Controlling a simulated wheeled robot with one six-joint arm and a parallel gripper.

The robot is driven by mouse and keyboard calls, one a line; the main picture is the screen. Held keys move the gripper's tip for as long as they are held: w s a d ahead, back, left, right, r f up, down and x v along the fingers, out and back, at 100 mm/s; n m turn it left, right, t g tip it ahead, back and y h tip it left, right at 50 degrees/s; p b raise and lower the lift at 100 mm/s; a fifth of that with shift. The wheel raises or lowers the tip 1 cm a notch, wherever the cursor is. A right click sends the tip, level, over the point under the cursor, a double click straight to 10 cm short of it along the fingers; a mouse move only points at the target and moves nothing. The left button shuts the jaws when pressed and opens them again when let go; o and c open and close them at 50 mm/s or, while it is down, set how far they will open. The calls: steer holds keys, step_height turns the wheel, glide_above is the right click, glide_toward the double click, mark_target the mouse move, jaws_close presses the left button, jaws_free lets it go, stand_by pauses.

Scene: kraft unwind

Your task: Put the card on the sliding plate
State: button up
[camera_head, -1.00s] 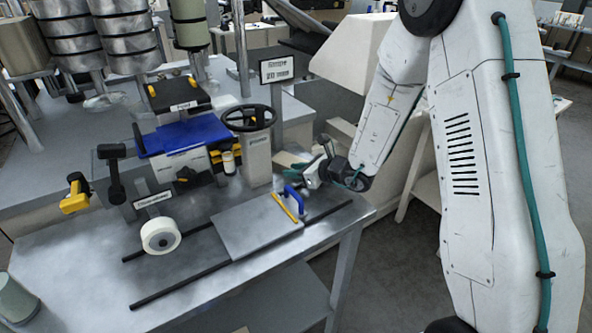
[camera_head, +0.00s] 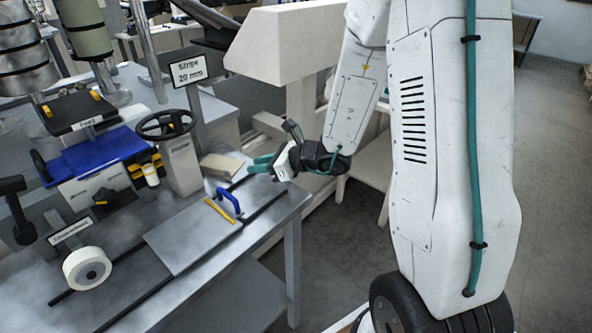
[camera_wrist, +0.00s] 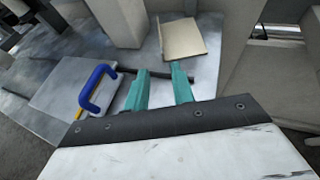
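The tan card (camera_head: 222,166) lies on the metal table behind the rails, right of the handwheel post. In the wrist view the card (camera_wrist: 183,38) lies beyond my fingertips, apart from them. The sliding plate (camera_head: 185,240) is a flat grey plate on two dark rails, with a blue handle (camera_head: 229,201) and a yellow strip at its right end. Its top is bare. In the wrist view the plate (camera_wrist: 70,88) is at left. My gripper (camera_head: 259,164) is open and empty, right of the card. Its teal fingers also show apart in the wrist view (camera_wrist: 160,71).
A black handwheel (camera_head: 165,125) on a grey post stands left of the card. A white tape roll (camera_head: 87,268) sits near the rails at left. A sign reading "Stripe 20 mm" (camera_head: 188,70) stands behind. The rails right of the plate are clear.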

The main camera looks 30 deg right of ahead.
steer(key=s+a+r+n+g+y, duration=0.1)
steer(key=s+a+r+n+g, duration=0.4)
steer(key=s+n, duration=0.3)
steer(key=s+a+r+n+g, duration=0.3)
steer(key=s+a+r+n, duration=0.2)
steer(key=s+r+n, duration=0.3)
steer(key=s+d+n+g+h, duration=0.1)
steer(key=s+d+n+h, duration=0.1)
steer(key=s+n, duration=0.2)
steer(key=s+d+r+n+g+h, duration=0.1)
steer(key=s+d+n+h, duration=0.1)
steer(key=s, duration=0.4)
steer(key=shift+s+d+n+h, duration=0.3)
steer(key=shift+n+h, duration=0.3)
steer(key=shift+n, duration=0.4)
steer(key=shift+o, duration=0.7)
steer(key=s+d+r+n+t+h, duration=0.1)
steer(key=s+d+r+n+h, duration=0.1)
steer(key=d, duration=0.4)
steer(key=s+n+h, duration=0.1)
steer(key=s+h, duration=0.1)
steer(key=shift+s+d+n+h, duration=0.25)
steer(key=shift+d+n+h, duration=0.05)
steer(key=shift+d+r, duration=0.1)
steer(key=shift+d, duration=0.15)
steer(key=shift+d, duration=0.1)
